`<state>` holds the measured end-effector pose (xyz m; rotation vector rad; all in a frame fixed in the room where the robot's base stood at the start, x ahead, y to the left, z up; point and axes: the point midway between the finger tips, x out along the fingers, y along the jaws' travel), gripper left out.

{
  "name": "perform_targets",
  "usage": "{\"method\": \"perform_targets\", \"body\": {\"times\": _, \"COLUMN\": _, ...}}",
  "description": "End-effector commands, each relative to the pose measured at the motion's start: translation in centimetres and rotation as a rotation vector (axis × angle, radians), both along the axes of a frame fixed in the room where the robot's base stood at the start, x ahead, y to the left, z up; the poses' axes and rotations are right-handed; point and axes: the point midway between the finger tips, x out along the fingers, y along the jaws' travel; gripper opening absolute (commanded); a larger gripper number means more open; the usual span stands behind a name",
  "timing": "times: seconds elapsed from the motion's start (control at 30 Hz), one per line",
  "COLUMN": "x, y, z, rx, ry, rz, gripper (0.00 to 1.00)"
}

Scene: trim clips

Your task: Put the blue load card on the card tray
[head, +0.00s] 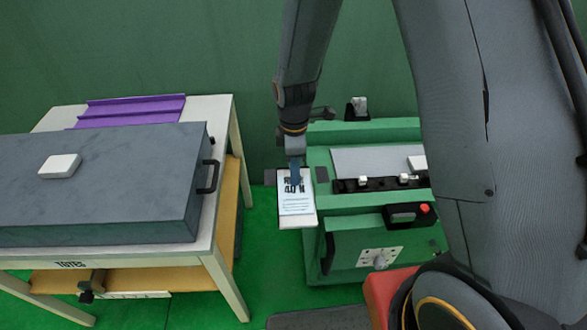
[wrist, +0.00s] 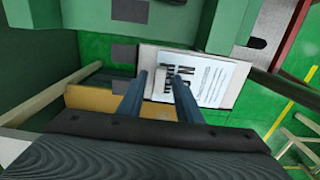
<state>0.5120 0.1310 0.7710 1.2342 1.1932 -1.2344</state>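A pale, faintly blue card (head: 296,203) printed "40 N" lies flat on a white tray-like plate (head: 298,222) jutting from the left side of a green machine. The wrist view also shows the card (wrist: 213,84) on the plate (wrist: 150,57). My gripper (head: 295,180) points down over the card's upper end. No strongly blue card shows.
The green machine (head: 345,222) has a panel with a red button (head: 424,208). At left, a table (head: 215,130) bears a large grey case (head: 110,195) with a handle, a white block (head: 60,165) and a purple tray (head: 130,108). Green floor (head: 262,240) lies between.

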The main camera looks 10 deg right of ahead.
Motion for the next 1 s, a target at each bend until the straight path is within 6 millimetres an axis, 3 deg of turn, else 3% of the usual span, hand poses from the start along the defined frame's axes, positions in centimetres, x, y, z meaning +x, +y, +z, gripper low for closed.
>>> {"method": "perform_targets", "body": {"times": 0.37, "x": 0.1, "y": 0.0, "z": 1.4, "rx": 0.001, "ry": -0.003, "rz": 0.000, "gripper": 0.32}}
{"method": "perform_targets", "body": {"times": 0.8, "x": 0.1, "y": 0.0, "z": 9.1, "rx": 0.001, "ry": -0.004, "rz": 0.000, "gripper": 0.32}}
{"method": "perform_targets", "body": {"times": 1.0, "x": 0.1, "y": 0.0, "z": 11.5, "rx": 0.000, "ry": -0.001, "rz": 0.000, "gripper": 0.32}}
